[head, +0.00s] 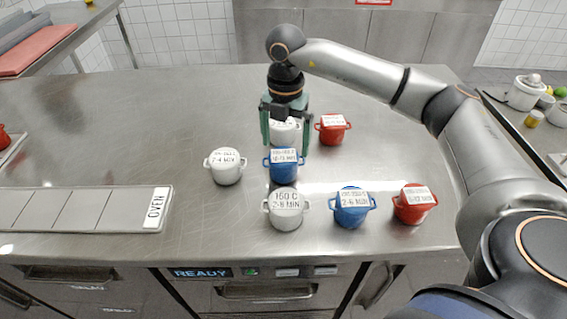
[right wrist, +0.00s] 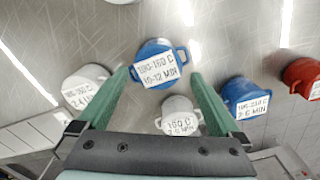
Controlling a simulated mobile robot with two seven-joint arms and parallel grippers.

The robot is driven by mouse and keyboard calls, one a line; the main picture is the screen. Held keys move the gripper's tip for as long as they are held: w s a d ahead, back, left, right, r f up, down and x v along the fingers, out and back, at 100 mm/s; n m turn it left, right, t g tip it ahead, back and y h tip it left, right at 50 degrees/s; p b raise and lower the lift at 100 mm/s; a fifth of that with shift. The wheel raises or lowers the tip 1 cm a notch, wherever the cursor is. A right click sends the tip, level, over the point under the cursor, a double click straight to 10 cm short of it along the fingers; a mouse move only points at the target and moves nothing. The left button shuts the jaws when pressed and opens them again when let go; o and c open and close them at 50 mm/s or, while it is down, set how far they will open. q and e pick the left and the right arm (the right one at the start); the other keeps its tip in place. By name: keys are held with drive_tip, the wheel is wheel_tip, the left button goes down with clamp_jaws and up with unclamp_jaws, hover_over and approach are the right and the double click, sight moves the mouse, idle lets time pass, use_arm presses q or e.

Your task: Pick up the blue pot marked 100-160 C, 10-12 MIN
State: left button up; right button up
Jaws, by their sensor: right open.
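The blue pot with the label 100-160 C, 10-12 MIN (head: 284,172) stands upright on the steel counter, in the middle of the group of pots. It also shows in the right wrist view (right wrist: 160,50), in line with the gap between the fingertips. My right gripper (head: 286,142) is open and empty, pointing down with green fingers. In the head view it appears just behind and above this pot; the exact height gap is hard to tell. In the right wrist view the fingertips (right wrist: 160,76) lie either side of the pot's near part. My left gripper is not in view.
White pots stand left (head: 225,168), in front (head: 286,212) and behind (head: 285,131), the last partly hidden by my gripper. Another blue pot (head: 351,210) and red pots (head: 415,207) (head: 333,132) stand to the right. An OVEN-marked tray (head: 155,208) lies left. The counter's back left is clear.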

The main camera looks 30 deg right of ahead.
sight(284, 155)
drive_tip(key=shift+a+f+p, duration=0.2)
drive_tip(key=shift+f+p, duration=0.2)
drive_tip(key=shift+f, duration=2.25)
drive_tip(key=c, duration=1.3)
drive_tip(key=shift+c, duration=0.6)
drive_tip(key=shift+r, duration=0.15)
